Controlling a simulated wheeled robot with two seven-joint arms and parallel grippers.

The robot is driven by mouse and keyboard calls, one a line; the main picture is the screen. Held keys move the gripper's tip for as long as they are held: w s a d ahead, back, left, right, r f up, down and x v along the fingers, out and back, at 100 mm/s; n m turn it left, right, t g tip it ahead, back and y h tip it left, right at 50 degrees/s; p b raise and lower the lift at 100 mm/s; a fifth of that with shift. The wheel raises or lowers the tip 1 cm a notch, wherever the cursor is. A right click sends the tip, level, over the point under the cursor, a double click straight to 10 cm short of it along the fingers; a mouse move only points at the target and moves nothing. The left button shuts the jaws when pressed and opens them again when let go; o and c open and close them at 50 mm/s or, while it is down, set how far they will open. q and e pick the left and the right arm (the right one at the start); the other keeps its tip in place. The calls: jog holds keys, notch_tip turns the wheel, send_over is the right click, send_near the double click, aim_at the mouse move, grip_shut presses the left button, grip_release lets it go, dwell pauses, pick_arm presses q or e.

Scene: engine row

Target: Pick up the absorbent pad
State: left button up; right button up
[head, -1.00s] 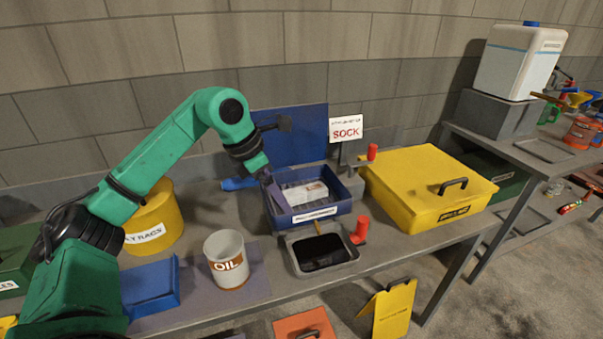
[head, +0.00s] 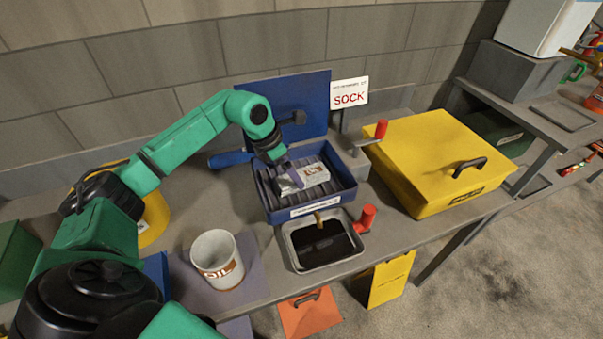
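The white pad (head: 315,173), with some brown print, is in the open blue box (head: 312,209), above its dark ridged inside. I cannot tell whether it touches the ridges. My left gripper (head: 291,178) reaches down into the box from the back left, its fingers at the pad's left part. The fingertips are too small and partly hidden to show whether they are closed on it. My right gripper is out of view.
A white OIL cup (head: 217,262) is front left. A yellow case (head: 432,165) stands right. The blue lid (head: 300,95) and SOCK sign (head: 349,94) are behind.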

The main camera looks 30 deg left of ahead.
pick_arm(q)
jog(key=x, duration=0.3)
jog(key=shift+d+p, duration=0.2)
jog(key=shift+p, duration=0.15)
jog(key=shift+a, duration=0.1)
jog(key=c, duration=1.2)
jog(key=shift+c, duration=0.8)
jog(key=shift+r, duration=0.1)
